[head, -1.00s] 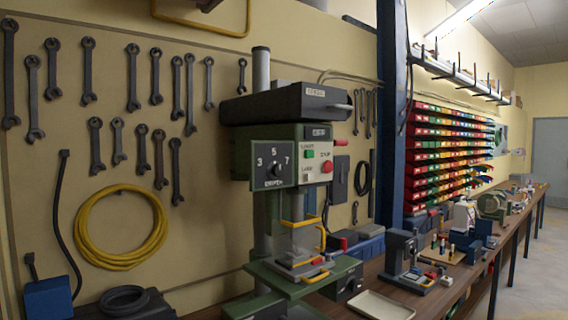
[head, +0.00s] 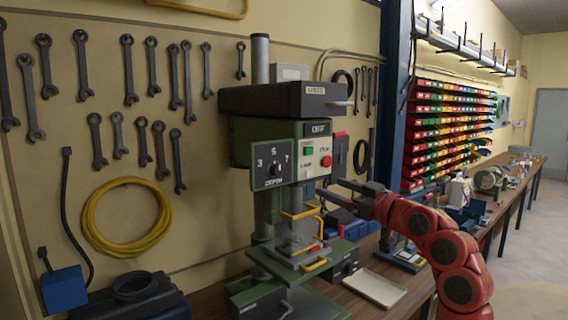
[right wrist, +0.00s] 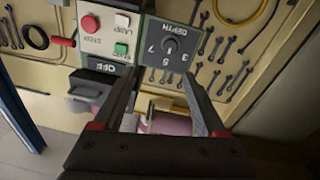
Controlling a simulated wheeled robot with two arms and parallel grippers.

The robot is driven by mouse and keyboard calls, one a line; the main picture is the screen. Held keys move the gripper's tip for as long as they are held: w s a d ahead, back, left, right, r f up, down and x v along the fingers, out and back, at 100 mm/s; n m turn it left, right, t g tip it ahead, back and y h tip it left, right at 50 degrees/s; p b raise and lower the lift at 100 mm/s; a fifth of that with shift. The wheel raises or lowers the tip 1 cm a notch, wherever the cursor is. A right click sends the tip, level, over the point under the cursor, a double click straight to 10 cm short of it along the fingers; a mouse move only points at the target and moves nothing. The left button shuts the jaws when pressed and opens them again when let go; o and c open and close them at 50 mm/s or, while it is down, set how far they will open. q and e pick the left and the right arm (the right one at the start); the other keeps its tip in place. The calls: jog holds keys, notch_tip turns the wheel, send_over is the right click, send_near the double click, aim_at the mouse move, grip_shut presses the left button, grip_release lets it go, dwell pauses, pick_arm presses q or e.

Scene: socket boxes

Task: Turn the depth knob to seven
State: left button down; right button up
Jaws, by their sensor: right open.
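The depth knob (head: 273,170) is a small dark knob on a dark square plate marked 3, 5, 7 and DEPTH, on the left front of the green drill press (head: 262,140). I cannot tell its pointer's exact direction. In the right wrist view the plate appears upside down, with the knob (right wrist: 170,45) just beyond the fingertips. My right gripper (head: 329,187) is open and empty, right of the plate and in front of the press, apart from the knob; its fingers also show in the right wrist view (right wrist: 161,73). My left gripper is not in view.
Beside the depth plate is a light panel with a green button (head: 309,151) and a red button (head: 326,161). Below are a clear guard with yellow handles (head: 300,232) and a shallow tray (head: 375,288). Wrenches and a yellow hose (head: 88,225) hang on the wall.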

jog(key=s+a+r+n+g, duration=0.1)
jog(key=p, duration=0.8)
send_near(280, 171)
jog(key=x, duration=0.7)
jog(key=shift+a+r, duration=0.15)
jog(key=shift+w+a, duration=0.15)
jog(key=shift+w, duration=0.35)
grip_shut()
